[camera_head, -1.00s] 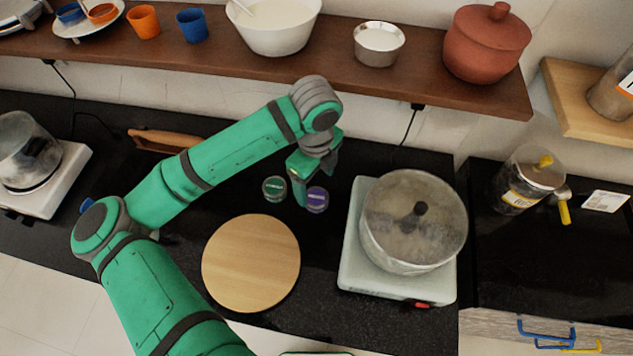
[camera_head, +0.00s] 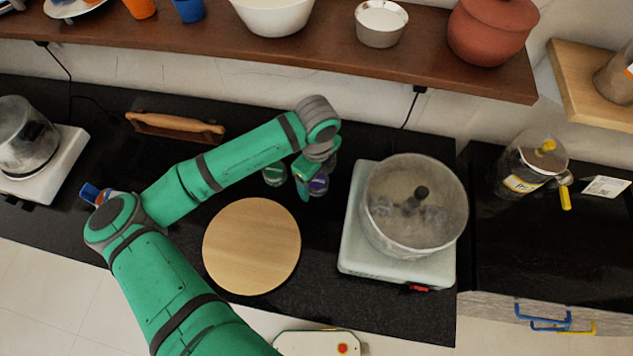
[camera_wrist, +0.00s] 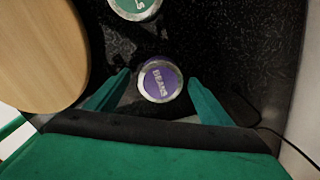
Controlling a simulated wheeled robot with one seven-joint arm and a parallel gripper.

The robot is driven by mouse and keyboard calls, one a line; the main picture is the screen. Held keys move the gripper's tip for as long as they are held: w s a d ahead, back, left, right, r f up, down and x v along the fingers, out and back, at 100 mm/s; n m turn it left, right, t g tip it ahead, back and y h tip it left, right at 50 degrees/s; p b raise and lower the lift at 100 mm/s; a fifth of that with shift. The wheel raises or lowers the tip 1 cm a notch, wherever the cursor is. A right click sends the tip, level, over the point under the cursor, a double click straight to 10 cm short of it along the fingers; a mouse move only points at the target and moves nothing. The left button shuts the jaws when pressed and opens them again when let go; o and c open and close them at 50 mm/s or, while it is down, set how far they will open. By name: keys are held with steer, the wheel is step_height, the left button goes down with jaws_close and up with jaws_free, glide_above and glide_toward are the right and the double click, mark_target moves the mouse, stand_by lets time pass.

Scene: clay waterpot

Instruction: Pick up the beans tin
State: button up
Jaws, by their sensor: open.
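The beans tin (camera_wrist: 161,82) has a purple lid marked "BEANS" and stands upright on the dark counter. In the wrist view it lies between and just beyond the two green fingers of my gripper (camera_wrist: 158,98), which are spread apart with gaps on both sides. In the head view the beans tin (camera_head: 318,184) shows beside the tip of my gripper (camera_head: 305,182), partly covered by it. I cannot tell exactly how high the fingertips are relative to the tin.
A green-lidded tin (camera_head: 275,174) stands close to the left of the beans tin; it also shows in the wrist view (camera_wrist: 135,5). A round wooden board (camera_head: 251,247) lies in front. A pot (camera_head: 414,205) on a white burner (camera_head: 357,255) stands to the right. A shelf (camera_head: 370,62) runs behind.

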steer(key=shift+f, duration=0.55)
steer(key=c, duration=1.3)
steer(key=shift+r, duration=0.15)
